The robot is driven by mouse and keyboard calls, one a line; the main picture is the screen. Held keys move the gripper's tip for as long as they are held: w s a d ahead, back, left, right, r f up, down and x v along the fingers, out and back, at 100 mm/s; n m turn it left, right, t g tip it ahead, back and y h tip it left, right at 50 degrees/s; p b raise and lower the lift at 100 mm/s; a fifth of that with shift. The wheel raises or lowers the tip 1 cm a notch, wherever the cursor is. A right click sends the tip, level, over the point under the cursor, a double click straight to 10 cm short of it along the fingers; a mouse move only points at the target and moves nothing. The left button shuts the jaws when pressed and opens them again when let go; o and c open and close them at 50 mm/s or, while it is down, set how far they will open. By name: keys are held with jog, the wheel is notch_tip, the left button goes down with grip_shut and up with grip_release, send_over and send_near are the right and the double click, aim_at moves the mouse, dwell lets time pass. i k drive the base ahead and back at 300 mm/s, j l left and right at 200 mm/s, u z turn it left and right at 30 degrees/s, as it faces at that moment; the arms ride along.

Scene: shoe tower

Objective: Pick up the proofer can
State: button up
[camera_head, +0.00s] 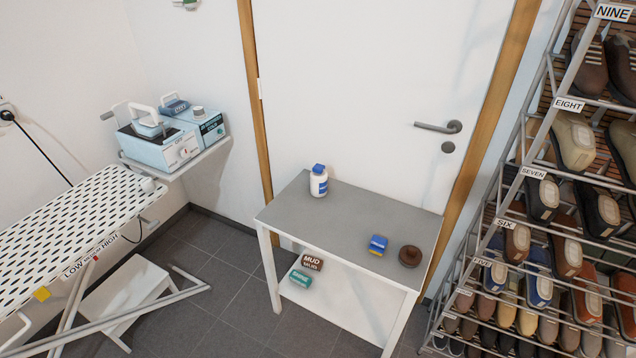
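A white can or bottle with a blue cap and blue label (318,181) stands upright near the back left of the grey-topped table (340,216). Its label is too small to read, so I cannot tell for sure that it is the proofer can. A small blue item with a yellow and white part (378,244) sits near the table's front right. A round brown item (410,256) is to its right, apart from it. My gripper is not in view.
The table's lower shelf holds a brown "MUD" box (312,262) and a teal box (301,278). A shoe rack (534,173) stands right, an ironing board (75,231) left. A closed door (385,90) is behind the table.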

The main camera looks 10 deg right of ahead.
aim_at(318, 182)
jog(key=i+j, duration=0.35)
jog(key=i, duration=0.2)
jog(key=i+j, duration=0.3)
jog(key=i, duration=0.25)
jog(key=i+j+z, duration=0.1)
jog(key=i+j, duration=0.25)
jog(key=i, duration=0.25)
jog(key=i+j, duration=0.35)
jog(key=i, duration=0.2)
